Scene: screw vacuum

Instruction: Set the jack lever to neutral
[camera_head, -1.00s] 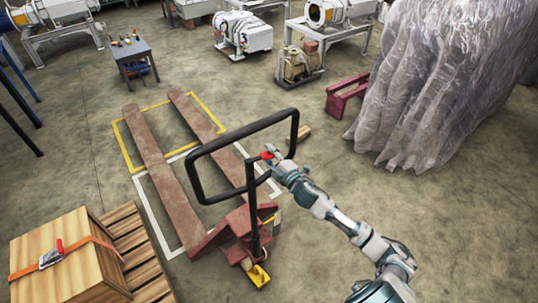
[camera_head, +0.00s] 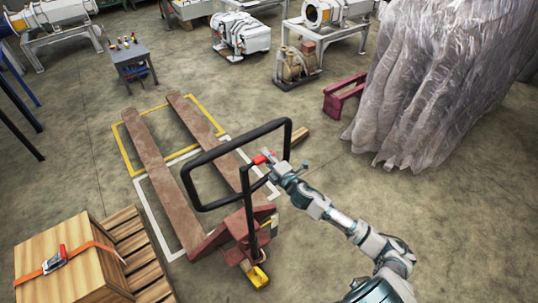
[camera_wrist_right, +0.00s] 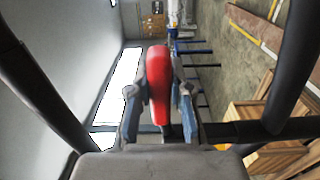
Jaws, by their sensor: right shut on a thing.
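The red jack lever (camera_head: 262,158) sits at the top of the pallet jack's dark handle post, inside the black handle loop (camera_head: 222,148). My right gripper (camera_head: 271,165) is at the lever, reaching in from the right. In the right wrist view the red lever (camera_wrist_right: 158,85) stands between the two fingers of the right gripper (camera_wrist_right: 160,100), which is shut on it. The red pallet jack (camera_head: 240,225) stands on the floor with its forks pointing to the back left. My left gripper is not in view.
A wooden crate (camera_head: 75,255) with an orange strap stands on a pallet at lower left. A plastic-wrapped load (camera_head: 430,85) stands at right. A small tool table (camera_head: 133,58) and machines are at the back. Open floor lies right of the jack.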

